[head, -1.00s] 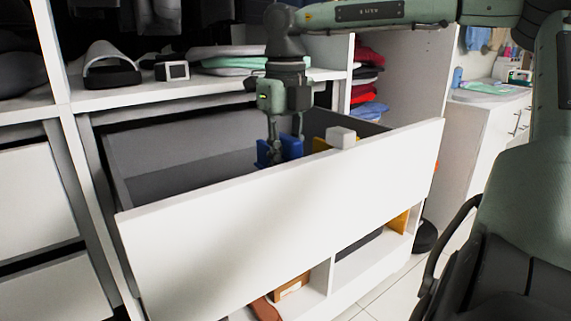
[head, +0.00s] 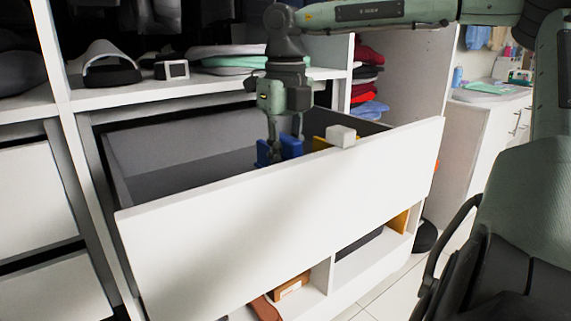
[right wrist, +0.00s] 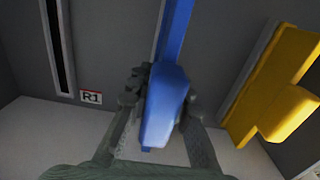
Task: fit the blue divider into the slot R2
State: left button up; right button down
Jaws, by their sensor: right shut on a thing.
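The blue divider (head: 291,147) is inside the open drawer, partly hidden behind the drawer front in the head view. My right gripper (head: 286,150) reaches down into the drawer and is shut on it. In the right wrist view the divider (right wrist: 166,105) stands between the fingers of my right gripper (right wrist: 160,105), its blue panel running up and away. The R1 label (right wrist: 91,97) shows left of the divider, beside a dark slot (right wrist: 58,45). No R2 label can be read; whether the divider sits in a slot is hidden. My left gripper is not in view.
A yellow divider (right wrist: 275,85) stands right of the blue one in the drawer. A white block (head: 341,137) shows by the yellow piece behind the drawer front (head: 290,210). The drawer's left part (head: 180,165) looks empty. A shelf (head: 215,84) with folded clothes is above.

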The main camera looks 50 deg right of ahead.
aim_at(285, 136)
jog(key=shift+f+b, duration=0.85)
jog(key=shift+f, duration=0.4)
jog(key=c, duration=1.3)
grip_release()
jog(key=shift+r, duration=0.1)
notch_tip(285, 136, up, 12)
